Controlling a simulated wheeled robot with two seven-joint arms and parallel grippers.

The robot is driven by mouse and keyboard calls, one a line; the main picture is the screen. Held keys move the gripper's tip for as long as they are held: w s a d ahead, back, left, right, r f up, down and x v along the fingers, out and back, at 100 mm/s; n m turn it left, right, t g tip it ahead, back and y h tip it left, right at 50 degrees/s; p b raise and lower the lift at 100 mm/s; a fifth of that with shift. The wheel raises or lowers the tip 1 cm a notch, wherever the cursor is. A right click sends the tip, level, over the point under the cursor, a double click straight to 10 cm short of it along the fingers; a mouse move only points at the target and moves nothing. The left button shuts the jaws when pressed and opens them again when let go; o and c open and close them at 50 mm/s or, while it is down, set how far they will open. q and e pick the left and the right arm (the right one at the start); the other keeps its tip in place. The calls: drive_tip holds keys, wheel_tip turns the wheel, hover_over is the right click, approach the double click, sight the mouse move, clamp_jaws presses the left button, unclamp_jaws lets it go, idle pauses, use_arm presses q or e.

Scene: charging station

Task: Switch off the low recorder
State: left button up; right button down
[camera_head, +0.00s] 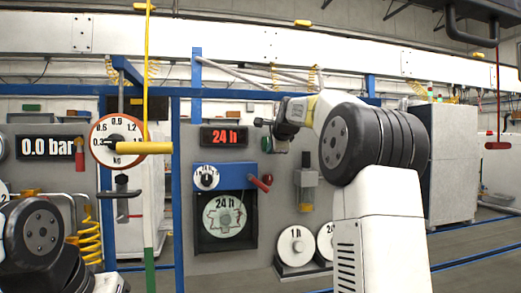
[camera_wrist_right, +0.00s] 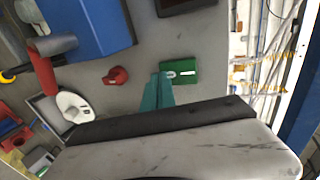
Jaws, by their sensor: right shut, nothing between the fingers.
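The recorder (camera_head: 225,182) is a blue and black housing low on the grey panel, with a white dial, a round "24 h" chart and a red lever (camera_head: 267,181) at its right. Its blue side (camera_wrist_right: 88,28) and the red lever (camera_wrist_right: 43,70) show in the wrist view. My right gripper (camera_head: 262,122) is beside the red "24 h" display, above the recorder. In the wrist view its teal fingers (camera_wrist_right: 164,78) are together and empty, their tips overlapping a green plate (camera_wrist_right: 186,71) with a white mark. I cannot tell whether they touch it. My left gripper is not seen.
A red knob (camera_wrist_right: 116,75) is beside the green plate. A yellow and grey unit (camera_head: 306,188) hangs right of the recorder, above white "1 h" discs (camera_head: 296,246). A round gauge (camera_head: 117,140) and yellow bar (camera_head: 143,148) are at left.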

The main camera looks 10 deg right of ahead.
drive_tip(key=shift+w+f, duration=0.2)
drive_tip(key=shift+w, duration=0.1)
